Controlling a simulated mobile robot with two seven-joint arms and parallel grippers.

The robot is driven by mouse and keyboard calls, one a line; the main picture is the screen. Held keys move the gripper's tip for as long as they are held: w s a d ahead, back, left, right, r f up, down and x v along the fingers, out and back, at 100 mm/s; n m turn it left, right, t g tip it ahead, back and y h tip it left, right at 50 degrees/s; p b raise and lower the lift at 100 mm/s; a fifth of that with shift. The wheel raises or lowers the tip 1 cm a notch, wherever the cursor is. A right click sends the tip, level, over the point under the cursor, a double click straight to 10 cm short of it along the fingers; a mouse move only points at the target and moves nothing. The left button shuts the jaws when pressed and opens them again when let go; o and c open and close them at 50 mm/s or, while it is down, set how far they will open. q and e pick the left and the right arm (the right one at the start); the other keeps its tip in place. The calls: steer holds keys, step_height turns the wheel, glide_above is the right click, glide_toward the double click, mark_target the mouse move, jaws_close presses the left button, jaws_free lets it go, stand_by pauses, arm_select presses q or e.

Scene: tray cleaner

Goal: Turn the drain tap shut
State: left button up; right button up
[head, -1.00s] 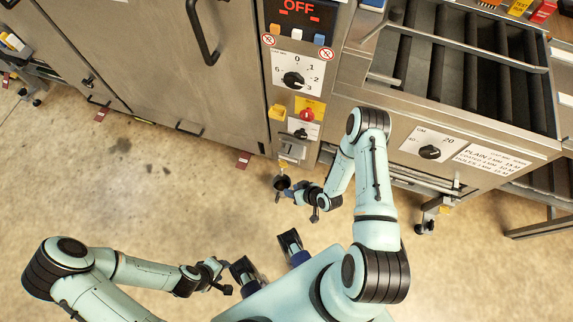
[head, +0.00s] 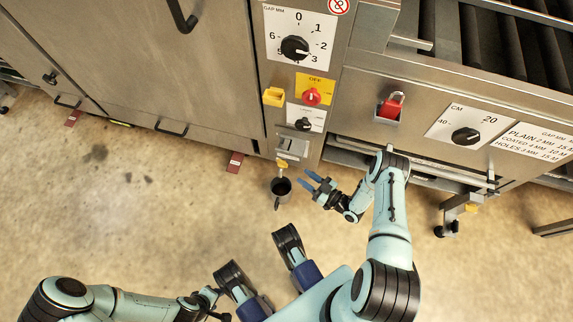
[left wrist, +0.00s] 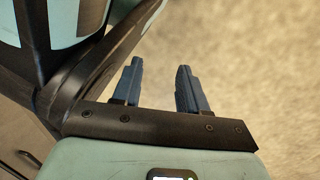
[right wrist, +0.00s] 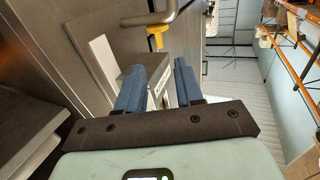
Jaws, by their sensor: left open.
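The drain tap (head: 282,165) is a small yellow-handled fitting low on the machine front in the head view, above a dark cup (head: 281,188). A yellow handle, apparently this tap's, shows beyond my right fingers in the right wrist view (right wrist: 157,38). My right gripper (head: 308,180) is open and empty, just right of the tap and cup, with its blue fingers pointing toward them. It is apart from the tap handle. My left gripper (left wrist: 160,68) is open and empty over bare floor in the left wrist view. Its fingers are hard to make out in the head view.
Above the tap are a black dial (head: 295,47), a red knob (head: 312,96) on a yellow plate and a black knob (head: 304,124). A red padlock (head: 391,106) hangs to the right. A caster leg (head: 449,220) stands right of my right arm. Floor at left is clear.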

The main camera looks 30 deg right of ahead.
mark_target(287, 165)
arm_select(q)
steer(key=shift+g, duration=0.8)
steer(key=s, duration=0.1)
steer(key=s+f+b, duration=0.1)
steer(key=s, duration=0.1)
steer(key=s+f+b, duration=0.1)
steer(key=shift+s+a+f, duration=0.2)
steer(key=shift+s+a, duration=0.05)
steer(key=shift+s, duration=0.15)
arm_select(e)
steer(key=x, duration=0.9)
steer(key=shift+w+a, duration=0.1)
steer(key=shift+w, duration=0.15)
jaws_close()
